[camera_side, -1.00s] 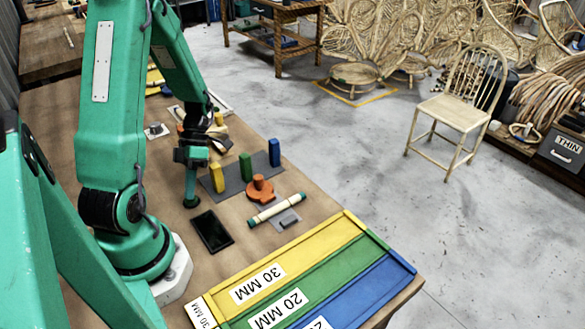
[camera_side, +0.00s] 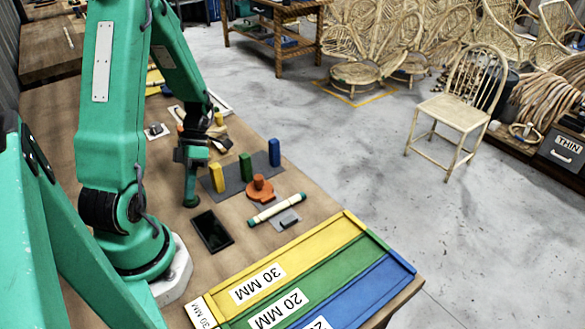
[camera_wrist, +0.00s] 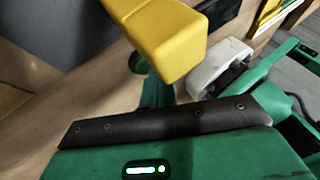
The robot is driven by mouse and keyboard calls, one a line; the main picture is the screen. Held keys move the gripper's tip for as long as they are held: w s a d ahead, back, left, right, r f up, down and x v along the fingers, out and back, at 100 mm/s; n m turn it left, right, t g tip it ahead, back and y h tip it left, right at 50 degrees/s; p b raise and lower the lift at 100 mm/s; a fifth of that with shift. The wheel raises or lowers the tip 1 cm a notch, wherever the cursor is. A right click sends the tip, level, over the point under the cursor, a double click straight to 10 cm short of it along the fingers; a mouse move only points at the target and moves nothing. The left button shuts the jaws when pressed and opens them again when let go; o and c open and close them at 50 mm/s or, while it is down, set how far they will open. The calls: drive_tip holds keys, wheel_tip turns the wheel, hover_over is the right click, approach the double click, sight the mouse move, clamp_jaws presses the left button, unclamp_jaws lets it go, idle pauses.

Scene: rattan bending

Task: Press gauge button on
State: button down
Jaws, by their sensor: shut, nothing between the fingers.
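My gripper (camera_side: 191,202) points down in the side view, its green fingers shut and empty, the tips close to the brown bench top. It stands left of the grey mat, behind a flat dark tablet-like panel (camera_side: 212,231). An orange round piece with an upright knob (camera_side: 261,188) sits right of the gripper, apart from it. A cream rod with green ends (camera_side: 277,209) lies over a small grey plate (camera_side: 288,219). I cannot tell which of these is the gauge, and no button is clearly readable. Contact under the fingertips cannot be seen.
Yellow (camera_side: 217,177), green (camera_side: 245,167) and blue (camera_side: 274,152) blocks stand on the grey mat (camera_side: 236,186). A yellow block (camera_wrist: 165,40) fills the upper middle of the wrist view. A labelled yellow, green and blue tray (camera_side: 330,244) lies in front. A small grey-white plate (camera_side: 155,131) lies behind.

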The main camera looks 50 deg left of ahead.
drive_tip(key=shift+a+f, duration=0.1)
drive_tip(key=shift+f, duration=0.35)
idle(0.3)
drive_tip(key=shift+r, duration=0.45)
idle(0.4)
drive_tip(key=shift+r, duration=3.05)
